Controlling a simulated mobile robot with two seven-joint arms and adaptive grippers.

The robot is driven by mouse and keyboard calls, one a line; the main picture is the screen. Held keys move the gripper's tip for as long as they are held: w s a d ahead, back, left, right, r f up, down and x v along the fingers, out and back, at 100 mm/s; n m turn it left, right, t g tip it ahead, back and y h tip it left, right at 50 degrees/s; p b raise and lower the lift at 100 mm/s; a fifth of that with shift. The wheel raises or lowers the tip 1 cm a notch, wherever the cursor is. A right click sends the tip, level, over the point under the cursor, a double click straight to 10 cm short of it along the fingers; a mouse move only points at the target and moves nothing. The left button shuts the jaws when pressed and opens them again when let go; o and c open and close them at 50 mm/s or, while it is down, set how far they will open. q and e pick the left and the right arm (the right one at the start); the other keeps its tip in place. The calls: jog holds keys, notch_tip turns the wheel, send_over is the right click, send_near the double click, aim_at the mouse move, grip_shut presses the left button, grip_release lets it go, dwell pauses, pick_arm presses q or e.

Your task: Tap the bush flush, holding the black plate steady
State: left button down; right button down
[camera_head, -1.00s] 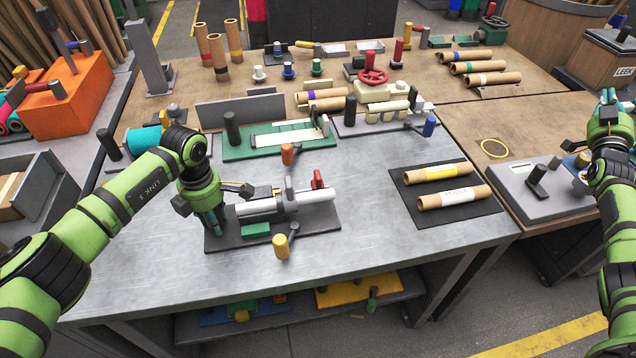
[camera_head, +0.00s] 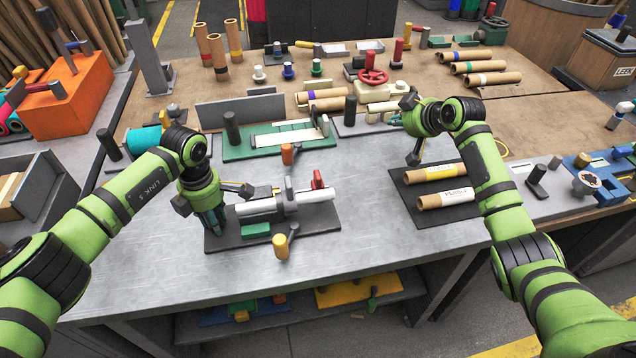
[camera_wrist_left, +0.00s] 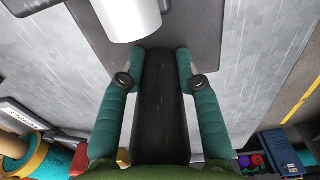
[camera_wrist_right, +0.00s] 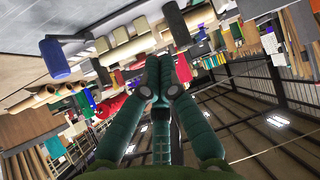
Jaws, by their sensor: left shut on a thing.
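The black plate (camera_head: 325,222) lies on the metal bench in the head view, with a white roll (camera_head: 318,196) along it. A grey collar (camera_head: 288,200) sits around the middle of the roll; I cannot tell for sure which part is the bush. My left gripper (camera_head: 212,224) is at the plate's left end. In the left wrist view its fingers (camera_wrist_left: 160,65) close on a black upright part of the plate, beside the white roll end (camera_wrist_left: 130,15). My right gripper (camera_head: 408,98) is raised above the back right of the bench. In the right wrist view its fingertips (camera_wrist_right: 160,65) meet, empty.
A green fixture (camera_head: 265,145) stands behind the plate. Two brown rolls (camera_head: 445,197) lie on a black mat to the right. The bench front is clear.

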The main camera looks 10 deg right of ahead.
pick_arm(q)
jog(key=shift+a+f, duration=0.1)
jog(key=shift+f, duration=0.05)
pick_arm(e)
jog(key=s+a+r+n+g+y, duration=0.1)
jog(key=s+a+n+g, duration=0.25)
jog(key=a, duration=0.55)
jog(key=s+a+n+g+y, duration=0.15)
jog(key=s+a, duration=0.25)
jog(key=a, duration=0.5)
send_near(307, 198)
jog(key=shift+n+g+h, duration=0.3)
jog(key=shift+n+h, duration=0.05)
jog(key=shift+n, duration=0.05)
jog(key=shift+w+d+f, duration=0.35)
jog(key=shift+w+d, duration=0.1)
jog(key=shift+w, duration=0.25)
jog(key=shift+w+d+f, duration=0.3)
jog(key=shift+w+d, duration=0.15)
jog(key=shift+w, duration=0.3)
jog(key=shift+w+d+f, duration=0.35)
jog(key=shift+w+d, duration=0.1)
jog(key=shift+w, duration=0.25)
jog(key=shift+a, duration=0.1)
jog(key=a, duration=0.7)
jog(key=shift+a, duration=0.15)
jog(key=shift+d, duration=0.4)
